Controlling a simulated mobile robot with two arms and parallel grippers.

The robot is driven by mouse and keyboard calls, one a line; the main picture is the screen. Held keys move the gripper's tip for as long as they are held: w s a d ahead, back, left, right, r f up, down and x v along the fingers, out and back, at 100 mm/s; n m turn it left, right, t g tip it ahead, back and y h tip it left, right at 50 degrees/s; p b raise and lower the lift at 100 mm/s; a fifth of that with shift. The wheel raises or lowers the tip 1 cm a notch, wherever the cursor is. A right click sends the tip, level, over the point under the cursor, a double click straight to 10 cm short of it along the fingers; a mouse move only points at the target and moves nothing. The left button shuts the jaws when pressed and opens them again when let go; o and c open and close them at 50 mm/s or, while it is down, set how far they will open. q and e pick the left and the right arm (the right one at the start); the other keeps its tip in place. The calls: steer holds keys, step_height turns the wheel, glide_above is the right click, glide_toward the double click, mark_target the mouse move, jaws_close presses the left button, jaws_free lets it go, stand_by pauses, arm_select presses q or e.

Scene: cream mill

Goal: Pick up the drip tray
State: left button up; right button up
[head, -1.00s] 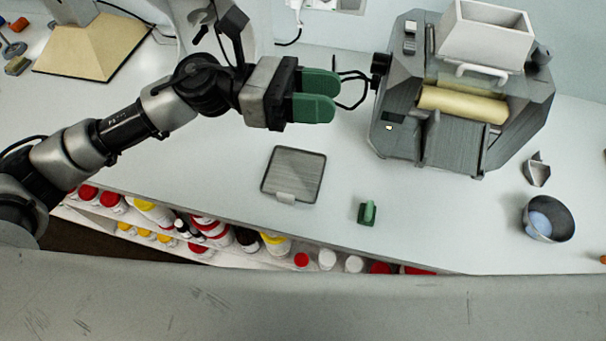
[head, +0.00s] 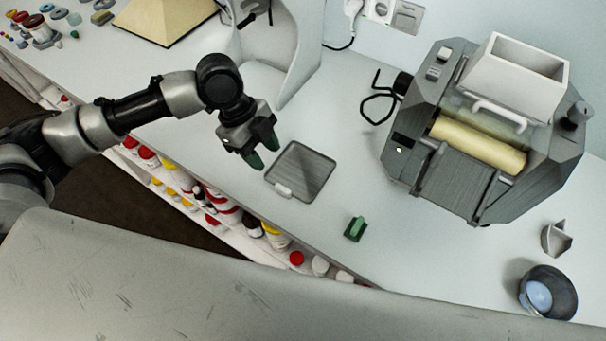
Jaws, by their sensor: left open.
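The drip tray (head: 302,172) is a flat grey square tray with a light tab on its front edge. It lies on the white counter, left of the mill. My left gripper (head: 263,157), with green fingertips, is open and empty. It points down just beside the tray's left corner, apparently above the counter; the exact height is hard to tell. My right gripper is not in view.
The cream mill (head: 470,165) with its white hopper stands at the right. A small green block (head: 355,228) sits in front of the tray. A dark bowl (head: 562,290) and a grey scoop-like piece (head: 556,239) are at far right. Shelves with bottles run below the counter edge.

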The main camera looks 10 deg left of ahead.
arm_select(q)
glide_above(283, 188)
steer(key=a, duration=0.2)
steer(key=f, duration=0.3)
steer(key=f+p, duration=0.1)
steer(key=f, duration=0.1)
steer(key=shift+w+a, duration=0.15)
steer(key=shift+w, duration=0.2)
steer(key=p+x, duration=0.1)
steer(key=x, duration=0.3)
steer(key=shift+f+p, duration=0.1)
steer(key=shift+p, duration=0.3)
steer(key=shift+d+f, duration=0.3)
steer(key=shift+f, duration=0.25)
jaws_close()
